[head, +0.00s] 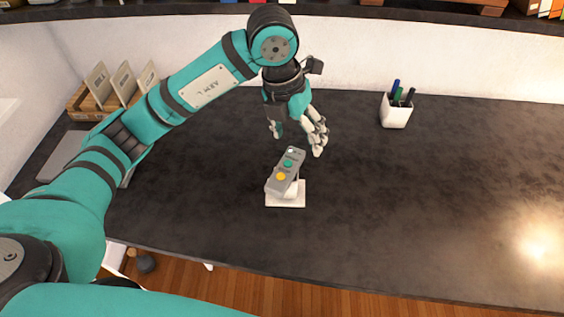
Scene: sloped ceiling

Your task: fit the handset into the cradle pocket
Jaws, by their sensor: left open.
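The handset (283,176) is a grey remote-like block with a green and a yellow button. It is tilted and rests at the white cradle (287,200), which stands on the dark table. The handset covers most of the cradle, so I cannot tell how deep it sits in the pocket. My left gripper (298,143) is open and empty, just behind and above the handset's upper end, apart from it. My right gripper is not in view.
A white cup with pens (396,110) stands at the back right of the dark table (420,200). A wooden rack with cards (90,103) and a grey flat object (66,156) are at the left. The right side of the table is clear.

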